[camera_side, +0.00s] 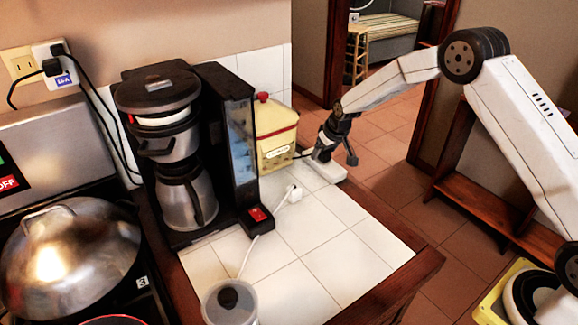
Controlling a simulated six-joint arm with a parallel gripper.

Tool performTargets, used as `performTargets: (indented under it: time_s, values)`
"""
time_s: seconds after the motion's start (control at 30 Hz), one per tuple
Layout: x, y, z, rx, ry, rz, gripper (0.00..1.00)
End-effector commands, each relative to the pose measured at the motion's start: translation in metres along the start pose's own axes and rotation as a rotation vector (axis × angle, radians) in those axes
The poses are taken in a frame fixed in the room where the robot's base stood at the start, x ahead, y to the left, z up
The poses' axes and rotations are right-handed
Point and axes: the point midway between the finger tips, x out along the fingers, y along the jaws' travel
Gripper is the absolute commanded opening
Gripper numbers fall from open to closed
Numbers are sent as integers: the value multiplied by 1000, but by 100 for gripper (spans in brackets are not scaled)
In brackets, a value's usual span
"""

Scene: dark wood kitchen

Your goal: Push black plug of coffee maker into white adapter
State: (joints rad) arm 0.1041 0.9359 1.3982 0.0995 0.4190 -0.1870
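The black coffee maker (228,130) stands on the tiled counter with a steel carafe in it. A white adapter (66,78) with a blue label sits on the wall at the upper left. Two black plugs, an upper one (57,50) and a lower one (51,68), are at it with black cords; how deep they sit is unclear. My gripper (337,158) is at the counter's far right edge, far from the wall adapter. Its dark fingers look spread, just above a white block (328,171). A small dark piece by the left finger is too small to identify.
A yellow container with a red lid (276,135) stands left of my gripper. A white plug (294,193) with a white cord lies on the tiles (325,235). A lidded pan (70,255) and a grey jar (230,303) are in front. The right tiles are clear.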

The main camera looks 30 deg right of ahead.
Motion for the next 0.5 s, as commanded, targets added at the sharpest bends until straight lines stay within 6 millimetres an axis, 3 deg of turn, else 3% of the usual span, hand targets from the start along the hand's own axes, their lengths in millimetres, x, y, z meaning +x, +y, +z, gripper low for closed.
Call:
performTargets:
  time_s: [0.5]
  values:
    - [-11, 0, -1, 0, 1, 0, 84]
